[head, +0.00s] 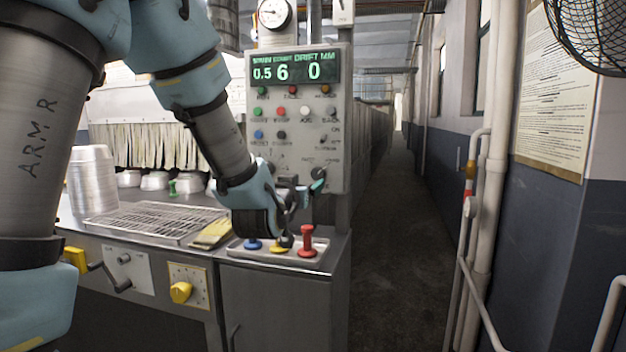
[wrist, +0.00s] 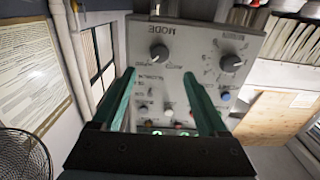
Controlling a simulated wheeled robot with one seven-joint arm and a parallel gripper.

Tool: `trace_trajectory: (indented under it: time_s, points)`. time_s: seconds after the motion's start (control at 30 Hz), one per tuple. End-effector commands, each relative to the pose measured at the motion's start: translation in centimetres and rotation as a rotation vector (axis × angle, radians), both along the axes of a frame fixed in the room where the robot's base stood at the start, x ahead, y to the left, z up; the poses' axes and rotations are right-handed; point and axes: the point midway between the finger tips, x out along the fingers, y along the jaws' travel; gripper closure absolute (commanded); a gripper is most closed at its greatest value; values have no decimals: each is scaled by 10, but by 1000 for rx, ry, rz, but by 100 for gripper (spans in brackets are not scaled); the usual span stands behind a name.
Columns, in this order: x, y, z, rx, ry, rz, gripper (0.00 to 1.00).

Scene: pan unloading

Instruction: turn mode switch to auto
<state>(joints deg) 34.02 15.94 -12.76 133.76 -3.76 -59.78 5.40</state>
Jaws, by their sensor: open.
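The mode switch (wrist: 159,52) is a dark round knob with a light mark, on the grey control panel (wrist: 190,42) under the word MODE, which appears upside down in the wrist view. My gripper (wrist: 160,74) is open, with its two teal fingers pointing at the panel. The knob shows between and just beyond the fingertips, and no contact is visible.
A second dark knob (wrist: 231,63) sits beside the mode switch. Below the panel are blue, yellow and red (head: 307,243) plungers close under my gripper. A metal rack (head: 150,220) and a cylindrical stack (head: 92,180) stand left. The aisle (head: 400,250) at right is clear.

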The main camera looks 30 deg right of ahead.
Motion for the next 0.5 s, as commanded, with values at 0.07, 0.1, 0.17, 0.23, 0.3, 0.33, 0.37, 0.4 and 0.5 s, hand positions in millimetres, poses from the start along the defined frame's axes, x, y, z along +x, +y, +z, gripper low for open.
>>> trace_trajectory:
  time_s: [0.07,0.1,0.17,0.23,0.3,0.33,0.37,0.4,0.5]
  points:
    - [10,-9,2,1,2,1,24]
    - [15,-14,2,1,3,1,24]
    - [24,-22,2,1,4,1,24]
    - [34,-31,2,2,5,1,24]
    - [43,-39,2,2,5,1,24]
    - [47,-43,2,1,3,1,24]
    - [50,-46,2,2,4,1,24]
    - [54,-50,2,1,3,1,24]
    - [63,-58,1,2,4,1,24]
